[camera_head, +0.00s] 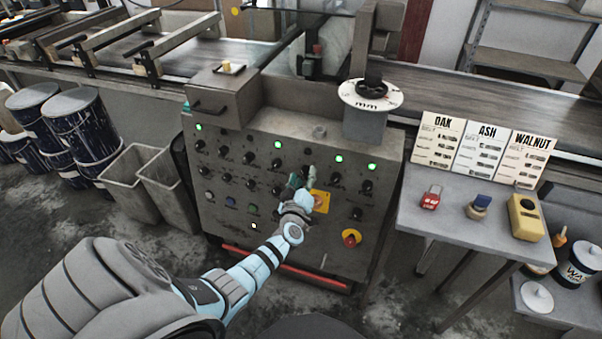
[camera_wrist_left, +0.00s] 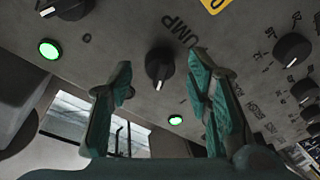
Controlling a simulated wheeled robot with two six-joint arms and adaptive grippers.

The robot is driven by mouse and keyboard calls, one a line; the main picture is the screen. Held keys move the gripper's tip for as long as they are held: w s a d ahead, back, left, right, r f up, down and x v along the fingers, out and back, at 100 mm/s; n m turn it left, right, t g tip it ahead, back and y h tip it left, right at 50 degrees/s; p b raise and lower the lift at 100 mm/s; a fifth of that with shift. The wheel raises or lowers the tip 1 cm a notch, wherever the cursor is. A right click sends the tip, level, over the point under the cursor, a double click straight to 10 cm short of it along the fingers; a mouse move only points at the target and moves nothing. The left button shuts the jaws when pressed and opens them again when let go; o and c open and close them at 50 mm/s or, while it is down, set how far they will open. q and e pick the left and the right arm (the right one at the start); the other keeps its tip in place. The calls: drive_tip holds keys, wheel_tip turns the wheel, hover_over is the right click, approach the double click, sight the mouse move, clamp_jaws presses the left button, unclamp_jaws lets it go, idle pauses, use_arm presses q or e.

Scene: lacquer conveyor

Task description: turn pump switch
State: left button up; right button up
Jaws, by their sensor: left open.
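The pump switch (camera_wrist_left: 159,68) is a black rotary knob with a pale pointer line, beside lettering that reads "UMP", its first letter cut off. It sits on the grey control panel (camera_head: 290,248). My left gripper (camera_head: 303,180) is at the upper middle of the panel and covers the switch in the head view. In the left wrist view my left gripper (camera_wrist_left: 161,72) is open, with one green finger on each side of the knob. Gaps show between knob and fingers; contact is not visible. My right gripper is not in view.
Other black knobs (camera_wrist_left: 292,49) and lit green lamps (camera_wrist_left: 49,49) surround the switch. A side table (camera_head: 420,212) with cards and small items stands right; grey bins (camera_head: 130,178) and drums (camera_head: 78,112) stand left.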

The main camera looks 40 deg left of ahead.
use_arm(q)
drive_tip(key=v, duration=1.1)
